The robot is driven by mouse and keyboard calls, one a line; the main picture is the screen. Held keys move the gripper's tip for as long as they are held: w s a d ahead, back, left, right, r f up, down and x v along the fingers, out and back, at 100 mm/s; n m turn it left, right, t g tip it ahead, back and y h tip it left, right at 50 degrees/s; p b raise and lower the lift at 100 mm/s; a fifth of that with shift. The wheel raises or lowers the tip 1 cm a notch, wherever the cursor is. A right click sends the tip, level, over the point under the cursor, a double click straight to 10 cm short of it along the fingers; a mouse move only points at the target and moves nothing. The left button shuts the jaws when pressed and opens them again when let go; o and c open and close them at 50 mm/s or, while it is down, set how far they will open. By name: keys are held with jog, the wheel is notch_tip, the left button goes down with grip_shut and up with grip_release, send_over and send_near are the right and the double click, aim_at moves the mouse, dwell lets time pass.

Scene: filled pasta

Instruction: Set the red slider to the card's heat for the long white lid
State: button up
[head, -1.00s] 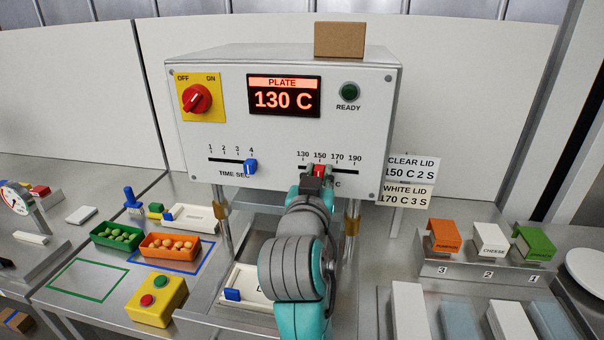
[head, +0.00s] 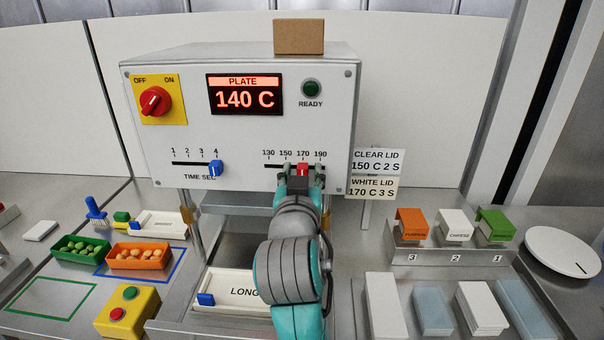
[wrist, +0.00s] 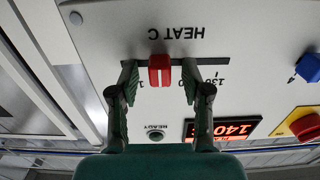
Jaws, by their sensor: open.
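The red slider (head: 303,169) sits in the heat slot on the front of the white machine (head: 240,145), under the 170 mark. The slider also shows upside down in the wrist view (wrist: 160,70). My gripper (head: 302,182) is at the slot, with one open finger on each side of the slider; in the wrist view (wrist: 160,84) a gap shows on both sides. The card (head: 374,187) reads white lid 170 C 3 S; the card above it (head: 378,160) reads clear lid 150 C 2 S. The plate display (head: 244,95) reads 140 C.
The blue time slider (head: 216,168) stands near 4. The red switch (head: 155,102) and dark green ready lamp (head: 311,88) are on the same panel. A long white mould (head: 235,285) lies below, partly hidden by my arm. A cardboard box (head: 299,37) stands on top.

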jog(key=s, duration=1.2)
jog(key=shift+a, duration=0.2)
jog(key=shift+w, duration=0.1)
jog(key=s+d+f+n+g+y, duration=0.1)
jog(key=s+d+f, duration=0.3)
jog(key=f, duration=0.5)
jog(key=s+d+f+n+y, duration=0.1)
jog(key=s+d+f+n, duration=0.2)
jog(key=f, duration=0.6)
jog(key=s+d+f+g+y, duration=0.1)
jog(key=s+d+f, duration=0.35)
jog(key=f, duration=0.55)
jog(key=s+d+f+m, duration=0.1)
jog(key=s+d, duration=0.2)
jog(key=s, duration=0.6)
jog(key=s+d+f+m+h, duration=0.1)
jog(key=s+d+f, duration=0.1)
jog(key=s, duration=0.6)
jog(key=s+d+f+m+g+h, duration=0.1)
jog(key=s+d, duration=0.3)
jog(key=s, duration=0.5)
jog(key=shift+s+f+m, duration=0.3)
jog(key=shift+f, duration=0.4)
